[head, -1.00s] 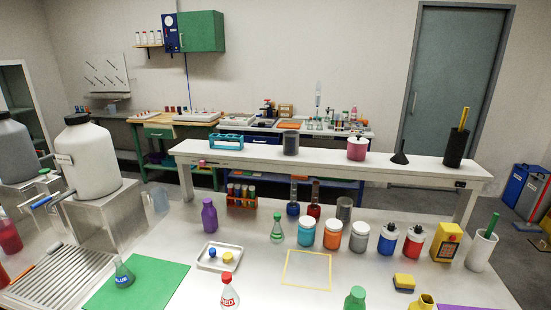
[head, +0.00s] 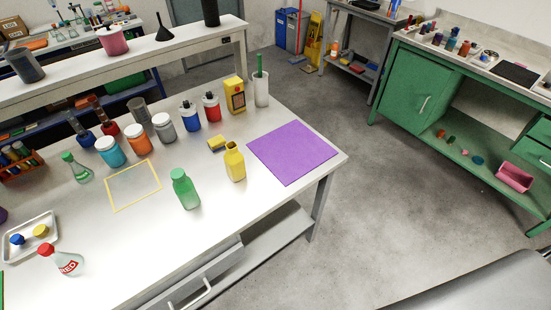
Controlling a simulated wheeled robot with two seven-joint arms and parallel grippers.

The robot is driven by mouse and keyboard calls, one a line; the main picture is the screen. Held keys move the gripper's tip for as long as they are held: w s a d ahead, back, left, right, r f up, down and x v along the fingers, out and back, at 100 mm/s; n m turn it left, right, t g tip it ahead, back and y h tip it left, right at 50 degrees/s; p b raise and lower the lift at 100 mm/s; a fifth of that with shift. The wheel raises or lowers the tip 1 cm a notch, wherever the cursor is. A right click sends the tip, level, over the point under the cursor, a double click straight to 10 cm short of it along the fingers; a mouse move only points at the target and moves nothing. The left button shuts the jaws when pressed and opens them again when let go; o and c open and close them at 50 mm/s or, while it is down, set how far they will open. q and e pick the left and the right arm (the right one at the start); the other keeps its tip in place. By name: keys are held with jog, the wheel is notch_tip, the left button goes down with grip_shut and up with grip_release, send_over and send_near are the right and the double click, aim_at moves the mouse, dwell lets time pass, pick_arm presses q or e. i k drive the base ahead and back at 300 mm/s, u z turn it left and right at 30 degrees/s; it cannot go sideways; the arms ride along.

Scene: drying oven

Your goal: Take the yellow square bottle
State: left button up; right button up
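Neither of my grippers shows in the head view.
Several lidded jars, such as the orange one (head: 138,140), stand behind a yellow outlined square (head: 134,186). A yellow box-shaped device (head: 234,94) and a white holder (head: 261,90) stand at the back right. Open grey floor (head: 400,190) lies right of the table.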

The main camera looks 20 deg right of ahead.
aim_at(234, 162)
jog(key=z, duration=0.1)
jog(key=k, duration=1.15)
jog(key=u, duration=0.5)
jog(key=i, duration=0.85)
jog(key=u, duration=0.4)
